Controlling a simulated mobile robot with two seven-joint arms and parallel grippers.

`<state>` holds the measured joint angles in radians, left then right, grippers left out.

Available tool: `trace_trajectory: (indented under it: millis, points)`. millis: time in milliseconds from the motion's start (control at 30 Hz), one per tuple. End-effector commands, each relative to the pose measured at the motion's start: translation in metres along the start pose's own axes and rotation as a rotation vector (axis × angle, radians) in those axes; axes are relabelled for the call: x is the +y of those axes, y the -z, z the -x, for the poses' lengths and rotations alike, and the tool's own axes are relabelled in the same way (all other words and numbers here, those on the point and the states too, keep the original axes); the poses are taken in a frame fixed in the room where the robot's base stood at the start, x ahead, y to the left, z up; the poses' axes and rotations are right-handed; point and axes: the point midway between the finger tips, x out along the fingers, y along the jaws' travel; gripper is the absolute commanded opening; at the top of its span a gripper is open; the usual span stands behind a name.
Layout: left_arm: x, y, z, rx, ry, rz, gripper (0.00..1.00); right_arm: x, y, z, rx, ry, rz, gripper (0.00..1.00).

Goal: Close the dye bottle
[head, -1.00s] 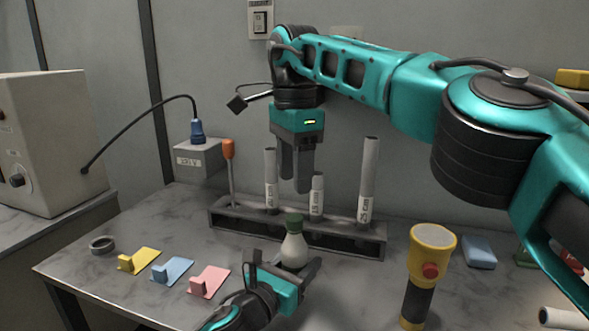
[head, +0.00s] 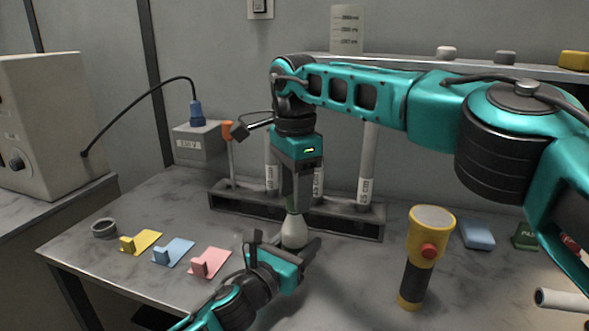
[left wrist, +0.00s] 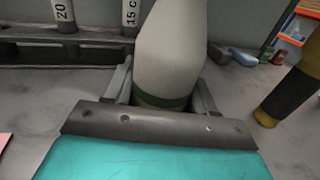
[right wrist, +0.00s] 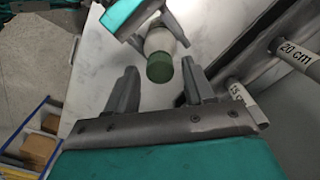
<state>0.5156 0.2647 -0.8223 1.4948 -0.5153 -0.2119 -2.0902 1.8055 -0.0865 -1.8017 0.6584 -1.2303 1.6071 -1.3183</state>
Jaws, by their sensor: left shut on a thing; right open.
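The dye bottle (head: 294,232) is a pale bottle standing upright above the table in front of the rack. My left gripper (head: 288,246) is shut around its lower part; the left wrist view shows the bottle (left wrist: 172,45) between the fingers, with a green band near its base. My right gripper (head: 296,203) points down over the bottle top, open. In the right wrist view the green cap (right wrist: 159,68) sits on the bottle, centred between the open fingertips. In the head view the right fingers hide the cap.
A dark rack (head: 235,205) with pale tubes stands just behind the bottle. A yellow flashlight (head: 428,245) stands to the right. Yellow, blue and pink pieces (head: 208,262) and a grey ring (head: 104,228) lie at left. The table between is clear.

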Motion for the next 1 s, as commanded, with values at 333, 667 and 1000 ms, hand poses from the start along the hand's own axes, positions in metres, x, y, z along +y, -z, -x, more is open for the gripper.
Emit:
trace_trajectory:
  millis: [333,667,1000]
  points:
    - [-0.0001,0.0008,0.0001,0.001,0.0,0.0,0.0,0.0,0.0002,-0.0082,0.0,0.001,0.0,0.53]
    - [-0.0001,0.0008,0.0001,0.001,0.0,0.0,0.0,0.0,0.0002,-0.0079,0.0,0.001,0.0,0.28]
    - [-0.0001,0.0008,0.0001,0.001,0.0,0.0,0.0,-0.0001,0.0002,-0.0078,0.0,0.001,0.0,0.0]
